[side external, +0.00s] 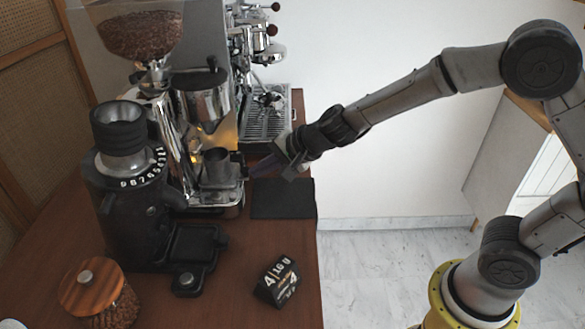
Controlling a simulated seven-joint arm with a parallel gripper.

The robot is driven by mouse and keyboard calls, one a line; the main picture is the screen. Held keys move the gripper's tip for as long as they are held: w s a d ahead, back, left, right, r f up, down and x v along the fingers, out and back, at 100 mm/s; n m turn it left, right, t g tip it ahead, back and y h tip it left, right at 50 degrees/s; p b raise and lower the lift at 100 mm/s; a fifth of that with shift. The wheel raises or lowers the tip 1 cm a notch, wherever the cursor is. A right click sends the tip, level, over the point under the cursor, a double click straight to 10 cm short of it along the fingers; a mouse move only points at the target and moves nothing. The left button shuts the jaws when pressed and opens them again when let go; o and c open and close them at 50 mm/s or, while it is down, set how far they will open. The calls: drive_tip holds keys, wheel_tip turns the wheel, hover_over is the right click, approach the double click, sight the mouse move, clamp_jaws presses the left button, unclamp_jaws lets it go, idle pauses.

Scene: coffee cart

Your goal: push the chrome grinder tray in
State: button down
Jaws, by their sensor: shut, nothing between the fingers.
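The chrome grinder (170,130) stands at the back left of the cart, under a clear hopper of beans. Its tray (222,183) is low at the grinder's front, on the side facing my arm, with a dark cup-like part above it. How far the tray stands out is hard to tell. My gripper (262,168) is shut and empty.
A black mat (283,198) lies below my gripper at the cart's right edge. The espresso machine (262,120) stands behind. A black grinder (130,190), a wood-lidded bean jar (97,292) and a small black timer-like block (277,281) stand in front. Open wood lies around the block.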

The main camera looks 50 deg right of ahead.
drive_tip(key=shift+w+a, duration=0.3)
drive_tip(key=shift+a, duration=0.05)
